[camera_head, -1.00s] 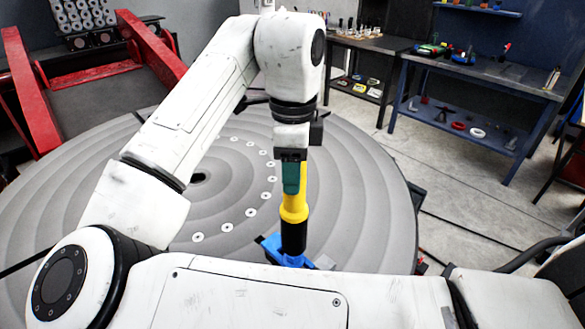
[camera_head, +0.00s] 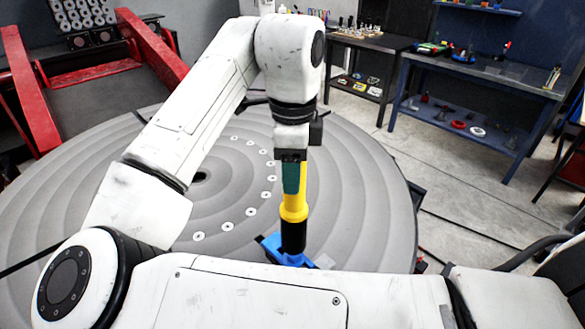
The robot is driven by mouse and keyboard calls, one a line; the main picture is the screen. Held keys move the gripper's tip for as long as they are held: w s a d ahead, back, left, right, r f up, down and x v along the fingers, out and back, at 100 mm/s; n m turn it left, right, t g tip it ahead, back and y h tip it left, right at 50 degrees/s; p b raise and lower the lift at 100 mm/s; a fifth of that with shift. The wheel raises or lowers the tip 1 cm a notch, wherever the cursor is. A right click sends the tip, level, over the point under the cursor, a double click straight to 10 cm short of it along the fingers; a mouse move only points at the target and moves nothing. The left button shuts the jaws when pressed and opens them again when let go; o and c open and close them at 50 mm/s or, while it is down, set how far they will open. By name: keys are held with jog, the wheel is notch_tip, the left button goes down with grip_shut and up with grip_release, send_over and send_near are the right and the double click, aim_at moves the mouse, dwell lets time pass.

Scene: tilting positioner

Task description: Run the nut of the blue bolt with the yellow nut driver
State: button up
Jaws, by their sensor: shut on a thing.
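The yellow nut driver (camera_head: 294,211) stands upright near the front right part of the round grey table. My gripper (camera_head: 292,180) is shut on its upper part, with a green finger showing in front of the yellow handle. The driver's black lower end (camera_head: 293,238) comes down onto a blue piece (camera_head: 272,246) on the table. This blue piece is partly hidden by the driver and my arm. The nut and bolt themselves are hidden, so I cannot tell how the driver sits on them.
The round grey table (camera_head: 347,190) has a curved row of pale discs (camera_head: 226,226) left of the driver. A red frame (camera_head: 152,48) stands at the back left. A blue workbench (camera_head: 480,75) with tools stands at the back right. My own arm covers the front edge.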

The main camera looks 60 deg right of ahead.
jog(key=shift+f+b, duration=1.55)
jog(key=shift+f, duration=1.25)
jog(key=shift+r, duration=0.1)
notch_tip(320, 180, up, 5)
jog(key=p, duration=0.4)
jog(key=shift+p, duration=0.35)
jog(key=shift+r, duration=1.15)
